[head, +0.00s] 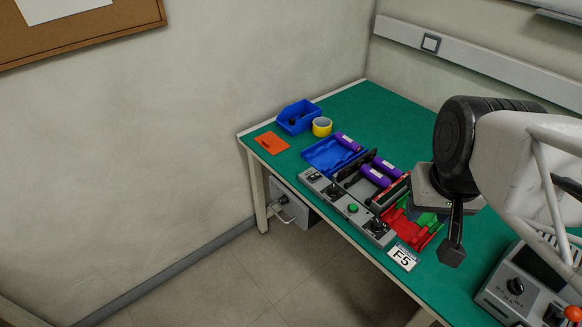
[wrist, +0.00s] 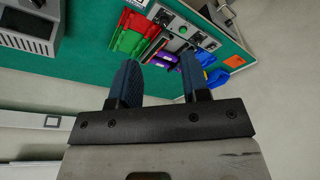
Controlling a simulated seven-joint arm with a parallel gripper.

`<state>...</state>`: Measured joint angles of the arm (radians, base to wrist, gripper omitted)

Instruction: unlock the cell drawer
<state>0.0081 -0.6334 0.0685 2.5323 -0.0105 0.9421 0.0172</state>
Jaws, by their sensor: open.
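The cell drawer (head: 291,207) is a grey box hung under the left end of the bench. Its front carries a small dark knob-like part (head: 283,199) and a pale handle below it. The drawer looks shut; the lock's position is too small to tell. My gripper (head: 452,252) hangs over the right part of the bench, pointing down, well to the right of the drawer. In the wrist view my gripper (wrist: 160,75) is open, with its two dark fingers apart and nothing between them.
The green bench (head: 372,105) bears a grey control strip with a green button (head: 353,208), a blue tray (head: 325,153), purple cells (head: 388,168), red and green parts, an orange plate (head: 271,142), yellow tape (head: 322,127) and a blue bin (head: 298,115). A grey box (head: 517,286) stands at the right. Floor before the drawer is clear.

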